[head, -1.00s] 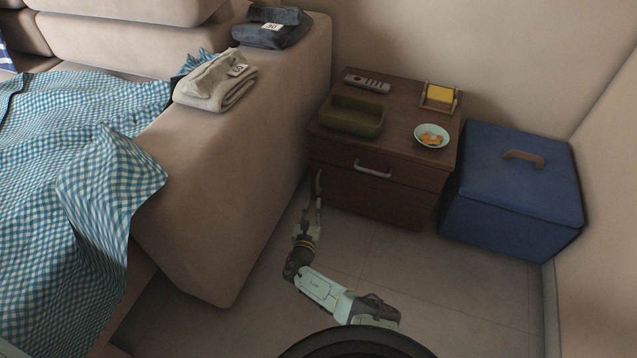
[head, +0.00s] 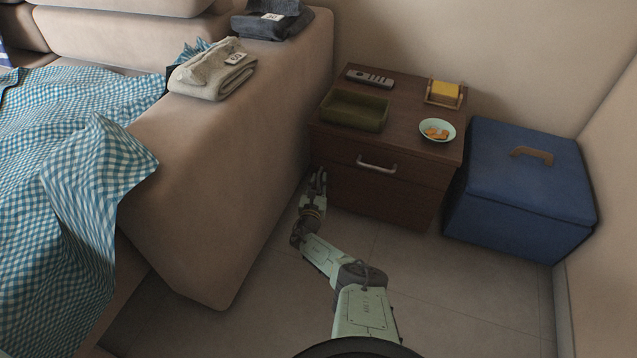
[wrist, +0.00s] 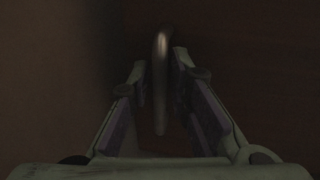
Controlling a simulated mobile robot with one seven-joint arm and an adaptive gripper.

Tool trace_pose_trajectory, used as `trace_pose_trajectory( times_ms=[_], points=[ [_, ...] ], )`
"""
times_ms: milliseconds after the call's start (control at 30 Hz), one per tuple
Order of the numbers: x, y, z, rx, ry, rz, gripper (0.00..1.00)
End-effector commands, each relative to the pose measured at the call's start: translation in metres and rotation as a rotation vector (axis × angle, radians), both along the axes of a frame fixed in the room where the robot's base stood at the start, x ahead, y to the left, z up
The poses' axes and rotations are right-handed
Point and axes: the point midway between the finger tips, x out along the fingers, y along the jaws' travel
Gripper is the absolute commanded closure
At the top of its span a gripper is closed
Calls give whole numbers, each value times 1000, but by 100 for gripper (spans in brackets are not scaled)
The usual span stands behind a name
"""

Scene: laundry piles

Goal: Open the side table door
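The dark brown side table (head: 412,112) stands against the wall. Its upper drawer has a silver horizontal handle (head: 377,166). The door (head: 385,200) below is shut, with its left part behind my gripper. My gripper (head: 318,176) is low at the table's left front, beside the sofa. In the wrist view, my gripper (wrist: 160,62) is open, with a finger on each side of an upright metal door handle (wrist: 161,85). Gaps show between the handle and both fingers; the picture is dark, so any contact deeper in is hard to tell.
The beige sofa arm (head: 235,150) is close on the left, with folded clothes (head: 212,72) on top. A blue lidded box (head: 520,190) stands right of the table. A green tray (head: 355,113), a bowl (head: 437,130) and a remote (head: 370,77) lie on the table. Floor before the door is clear.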

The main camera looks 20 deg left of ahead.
Motion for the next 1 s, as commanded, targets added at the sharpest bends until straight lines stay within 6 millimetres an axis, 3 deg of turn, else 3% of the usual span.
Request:
trace_pose_trajectory(
  times_ms=[300,1000],
  points=[
    [0,0,0,0,0,0,100],
    [-1,0,0,0,0,0,100]
  ],
)
